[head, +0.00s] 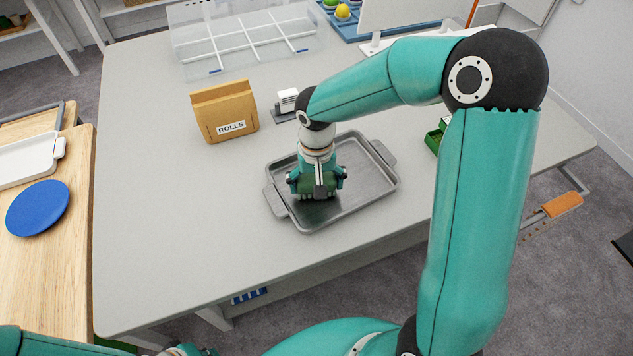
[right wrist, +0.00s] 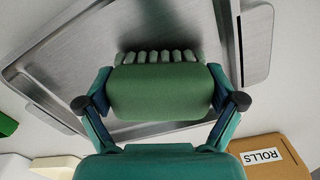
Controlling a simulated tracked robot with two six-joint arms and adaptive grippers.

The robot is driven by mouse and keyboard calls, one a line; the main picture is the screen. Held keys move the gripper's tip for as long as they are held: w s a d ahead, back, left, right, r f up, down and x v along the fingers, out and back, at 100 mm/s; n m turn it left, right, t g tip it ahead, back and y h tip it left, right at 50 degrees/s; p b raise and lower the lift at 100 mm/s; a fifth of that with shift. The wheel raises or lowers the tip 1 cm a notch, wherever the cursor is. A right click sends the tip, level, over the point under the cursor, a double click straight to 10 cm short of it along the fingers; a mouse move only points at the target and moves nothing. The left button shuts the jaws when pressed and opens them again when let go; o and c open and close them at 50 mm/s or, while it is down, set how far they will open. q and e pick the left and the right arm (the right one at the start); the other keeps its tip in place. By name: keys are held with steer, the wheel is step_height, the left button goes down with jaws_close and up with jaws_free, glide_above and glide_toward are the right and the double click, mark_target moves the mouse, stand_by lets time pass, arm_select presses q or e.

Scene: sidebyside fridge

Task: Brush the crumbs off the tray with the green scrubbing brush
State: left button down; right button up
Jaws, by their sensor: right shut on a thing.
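The grey metal tray (head: 362,192) lies on the table; in the right wrist view its surface (right wrist: 75,75) fills the upper part. My right gripper (head: 318,184) is over the tray's left half, pointing down, its fingers closed on both sides of the green scrubbing brush (right wrist: 155,92). The brush's pale green bristles face the tray surface; I cannot tell whether they touch it. In the head view the gripper mostly covers the brush (head: 318,187). I can make out no crumbs. Part of my left arm shows at the bottom left edge, its gripper cut off or unclear.
A brown ROLLS bag (head: 224,110) stands behind the tray to the left, beside a small white block (head: 288,100). A clear divided box (head: 245,40) is at the back. A green container (head: 435,138) sits right of the tray. The table's front left is clear.

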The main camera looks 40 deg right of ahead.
steer(key=shift+f+b, duration=0.75)
steer(key=shift+b, duration=0.2)
stand_by(0.6)
steer(key=shift+s+a+r, duration=0.1)
steer(key=shift+s+r, duration=0.05)
steer(key=shift+s, duration=0.3)
steer(key=shift+w+f, duration=0.2)
steer(key=shift+w, duration=0.65)
steer(key=shift+r, duration=0.1)
